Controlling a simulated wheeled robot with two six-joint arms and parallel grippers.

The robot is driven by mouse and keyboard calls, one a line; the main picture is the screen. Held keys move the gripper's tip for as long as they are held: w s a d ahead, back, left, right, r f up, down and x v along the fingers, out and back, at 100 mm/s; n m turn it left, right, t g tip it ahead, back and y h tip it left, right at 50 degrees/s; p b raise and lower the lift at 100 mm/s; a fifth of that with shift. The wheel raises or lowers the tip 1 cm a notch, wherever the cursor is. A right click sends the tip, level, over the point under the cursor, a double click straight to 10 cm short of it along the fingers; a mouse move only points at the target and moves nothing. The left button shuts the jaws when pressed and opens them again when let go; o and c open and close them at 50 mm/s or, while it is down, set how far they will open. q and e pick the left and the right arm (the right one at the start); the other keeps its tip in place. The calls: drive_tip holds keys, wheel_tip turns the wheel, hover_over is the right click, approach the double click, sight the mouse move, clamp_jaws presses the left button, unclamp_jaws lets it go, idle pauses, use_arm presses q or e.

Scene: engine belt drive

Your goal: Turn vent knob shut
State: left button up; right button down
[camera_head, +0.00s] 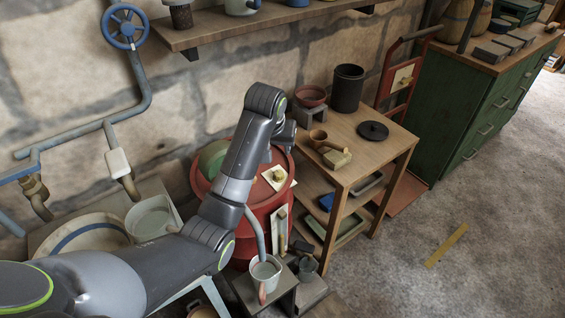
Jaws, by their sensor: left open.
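A small brass-coloured knob (278,176) sits on a cream plate on the upper part of a red drum (258,207); I take it for the vent knob. Its exact turn angle is too small to read. My left arm comes in from the left, rises in front of the drum and bends down at the top. My left gripper (270,154) is open, just above and left of the knob, and appears apart from it. Its fingers are largely hidden behind my own arm. My right gripper is out of view.
A wooden shelf table (345,176) with a black canister (347,88), a red bowl (311,95) and a dark lid (373,130) stands right of the drum. A blue valve wheel (125,27) is on the wall pipe.

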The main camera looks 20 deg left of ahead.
use_arm(q)
drive_tip(key=f, duration=0.1)
drive_tip(key=b, duration=0.1)
approach(279, 173)
drive_tip(key=x, duration=0.7)
drive_tip(key=shift+w+a+f, duration=0.1)
drive_tip(key=shift+w+f, duration=0.05)
drive_tip(key=shift+f, duration=0.15)
drive_tip(key=shift+w+f, duration=0.2)
drive_tip(key=shift+f, duration=0.25)
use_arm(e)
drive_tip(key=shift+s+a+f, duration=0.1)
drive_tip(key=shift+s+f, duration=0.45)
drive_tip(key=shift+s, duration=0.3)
use_arm(q)
drive_tip(key=c, duration=1)
drive_tip(key=shift+o, duration=0.2)
